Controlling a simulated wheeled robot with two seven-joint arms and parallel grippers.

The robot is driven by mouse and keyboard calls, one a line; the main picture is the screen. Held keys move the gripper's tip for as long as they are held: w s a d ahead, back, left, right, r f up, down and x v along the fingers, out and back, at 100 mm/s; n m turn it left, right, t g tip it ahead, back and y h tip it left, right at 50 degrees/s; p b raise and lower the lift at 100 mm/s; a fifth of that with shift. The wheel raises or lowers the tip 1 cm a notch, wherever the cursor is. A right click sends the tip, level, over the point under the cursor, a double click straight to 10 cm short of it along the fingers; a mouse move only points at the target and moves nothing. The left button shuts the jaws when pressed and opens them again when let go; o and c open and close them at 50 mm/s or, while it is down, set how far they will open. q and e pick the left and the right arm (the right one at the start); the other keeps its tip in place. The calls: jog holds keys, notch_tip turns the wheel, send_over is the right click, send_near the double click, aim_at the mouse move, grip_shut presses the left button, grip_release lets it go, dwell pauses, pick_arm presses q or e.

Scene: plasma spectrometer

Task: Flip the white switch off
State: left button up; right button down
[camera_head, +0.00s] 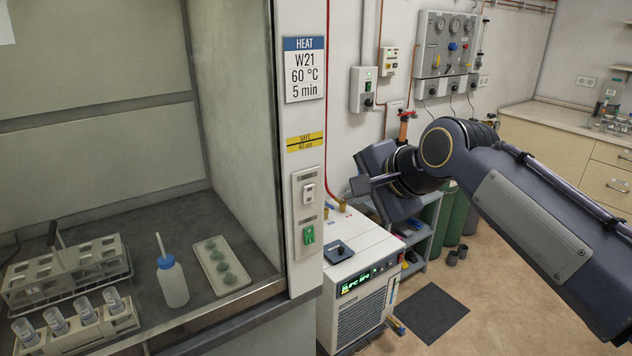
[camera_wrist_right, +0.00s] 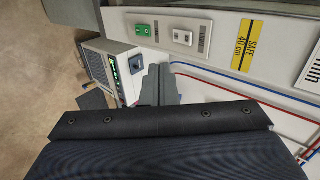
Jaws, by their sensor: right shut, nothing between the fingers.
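The white switch (camera_head: 308,193) sits on a pale upright plate on the front post of the fume hood, above a green switch (camera_head: 309,235). In the right wrist view the white switch (camera_wrist_right: 182,37) shows beside the green switch (camera_wrist_right: 142,29), turned sideways; its rocker position is too small to tell. My right gripper (camera_head: 356,186) is shut and empty, to the right of the white switch in the head view and apart from it. Its fingers (camera_wrist_right: 158,84) also show in the right wrist view. My left gripper is not in view.
A white chiller (camera_head: 361,292) with a lit display stands below my right gripper. The hood holds a tube rack (camera_head: 75,271), a wash bottle (camera_head: 172,281) and a tray (camera_head: 216,263). A HEAT sign (camera_head: 304,69) and a yellow label (camera_head: 305,141) are above the switch.

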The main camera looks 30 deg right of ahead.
jog(key=shift+w+d+r+m, duration=0.2)
jog(key=shift+w+r+m, duration=0.1)
jog(key=shift+r, duration=0.15)
jog(key=p, duration=0.2)
send_near(309, 194)
jog(key=x, duration=0.5)
jog(key=shift+s+f, duration=0.1)
jog(key=shift+f, duration=0.25)
jog(key=shift+w, duration=0.4)
jog(key=shift+p, duration=0.3)
